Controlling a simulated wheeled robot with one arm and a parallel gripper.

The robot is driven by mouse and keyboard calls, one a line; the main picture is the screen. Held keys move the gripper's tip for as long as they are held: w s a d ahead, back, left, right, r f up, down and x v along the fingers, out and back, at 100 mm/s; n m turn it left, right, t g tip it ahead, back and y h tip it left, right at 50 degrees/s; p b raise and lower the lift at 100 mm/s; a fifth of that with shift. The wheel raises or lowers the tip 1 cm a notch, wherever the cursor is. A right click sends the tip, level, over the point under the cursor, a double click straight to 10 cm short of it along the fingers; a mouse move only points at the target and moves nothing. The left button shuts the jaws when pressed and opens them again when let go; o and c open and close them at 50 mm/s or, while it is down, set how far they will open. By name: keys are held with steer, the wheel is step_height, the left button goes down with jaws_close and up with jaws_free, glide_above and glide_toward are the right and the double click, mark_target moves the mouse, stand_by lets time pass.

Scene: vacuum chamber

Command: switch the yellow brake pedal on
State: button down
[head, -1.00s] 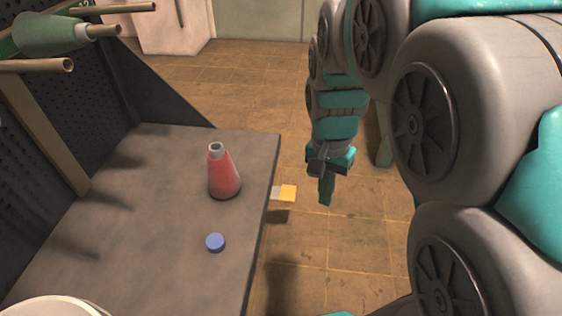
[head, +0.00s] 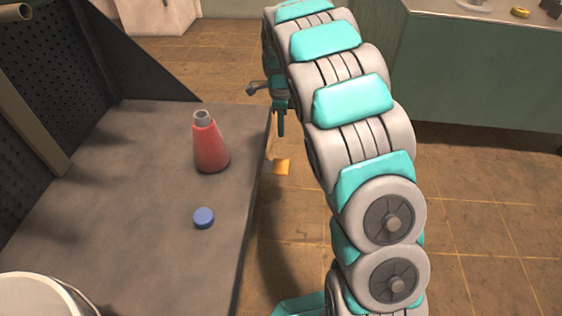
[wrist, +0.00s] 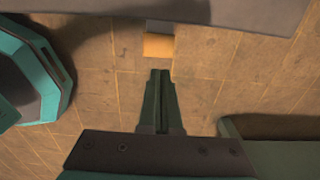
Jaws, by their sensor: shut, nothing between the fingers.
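The yellow brake pedal (head: 281,167) sticks out from the right side of the grey workbench (head: 120,200), just below its top edge. In the wrist view the pedal (wrist: 159,45) is a yellow block on a grey stem, coming out from under the bench edge. My gripper (head: 281,128) is beyond the pedal in the head view, close to the bench's right edge. In the wrist view my gripper (wrist: 161,73) has its fingers together and empty, pointing toward the pedal, with a small gap seen between them.
On the bench stand a red conical bottle (head: 210,147), a blue cap (head: 203,218) and a white bucket (head: 40,297) at the near left. A green cabinet (head: 480,80) stands at the back right. Tiled floor (head: 480,200) is clear right of the bench.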

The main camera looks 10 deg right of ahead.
mark_target(284, 166)
stand_by(0.3)
step_height(284, 166, down, 14)
steer(key=shift+b, duration=1.1)
steer(key=shift+s+f, duration=0.1)
steer(key=shift+d+f+y+p, duration=0.25)
steer(key=shift+f+y+p, duration=0.25)
steer(key=shift+y, duration=0.3)
step_height(284, 166, down, 2)
steer(key=shift+s+d+f+t+y, duration=0.15)
steer(key=shift+t+y, duration=0.35)
steer(key=shift+y, duration=0.3)
steer(key=shift+f+t+y+p, duration=0.3)
steer(key=shift+f+y+p, duration=0.15)
steer(key=shift+f+y, duration=0.4)
steer(key=shift+f+p, duration=0.4)
steer(key=shift+f, duration=0.25)
